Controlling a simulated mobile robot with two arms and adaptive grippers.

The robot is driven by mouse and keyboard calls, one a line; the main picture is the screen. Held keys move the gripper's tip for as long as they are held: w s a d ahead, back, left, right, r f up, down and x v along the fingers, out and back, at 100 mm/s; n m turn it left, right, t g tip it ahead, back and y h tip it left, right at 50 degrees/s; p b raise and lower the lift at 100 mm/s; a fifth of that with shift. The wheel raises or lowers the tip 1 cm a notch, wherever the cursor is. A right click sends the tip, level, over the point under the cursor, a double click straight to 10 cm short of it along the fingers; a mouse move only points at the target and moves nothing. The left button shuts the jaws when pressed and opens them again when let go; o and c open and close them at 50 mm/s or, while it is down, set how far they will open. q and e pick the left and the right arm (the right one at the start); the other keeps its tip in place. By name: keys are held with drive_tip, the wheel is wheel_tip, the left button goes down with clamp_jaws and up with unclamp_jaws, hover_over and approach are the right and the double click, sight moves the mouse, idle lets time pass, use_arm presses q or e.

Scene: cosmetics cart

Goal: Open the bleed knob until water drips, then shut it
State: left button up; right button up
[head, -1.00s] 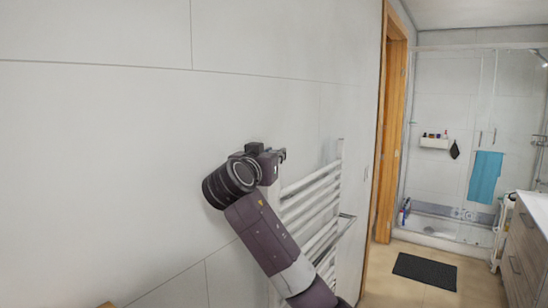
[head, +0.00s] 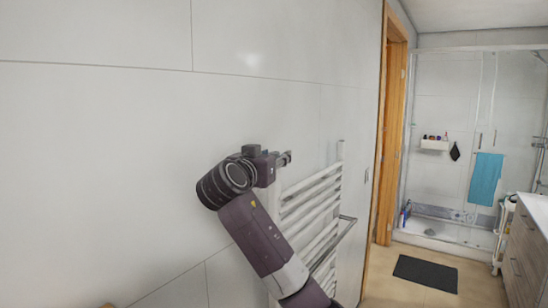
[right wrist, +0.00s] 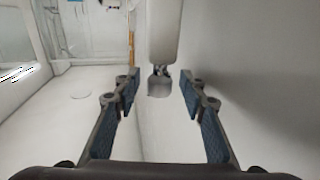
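A white ladder-shaped towel radiator (head: 310,200) stands against the wall, right of my arm in the head view. My right gripper (head: 287,158) is at the radiator's upper left end. In the right wrist view my right gripper (right wrist: 160,76) is open, with its two padded fingers apart. A small grey bleed knob (right wrist: 159,85) sits at the end of a white radiator tube (right wrist: 164,35). It appears between the fingertips, with gaps on both sides and no visible contact. The knob cannot be made out in the head view. No water drops are visible. My left gripper is not in view.
The tiled wall (head: 110,130) is close behind the arm. A wooden door frame (head: 389,130) is right of the radiator. Farther right are a shower with a blue towel (head: 486,178), a dark mat (head: 426,271) and a vanity (head: 525,250).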

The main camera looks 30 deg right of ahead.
drive_tip(key=v, duration=1.2)
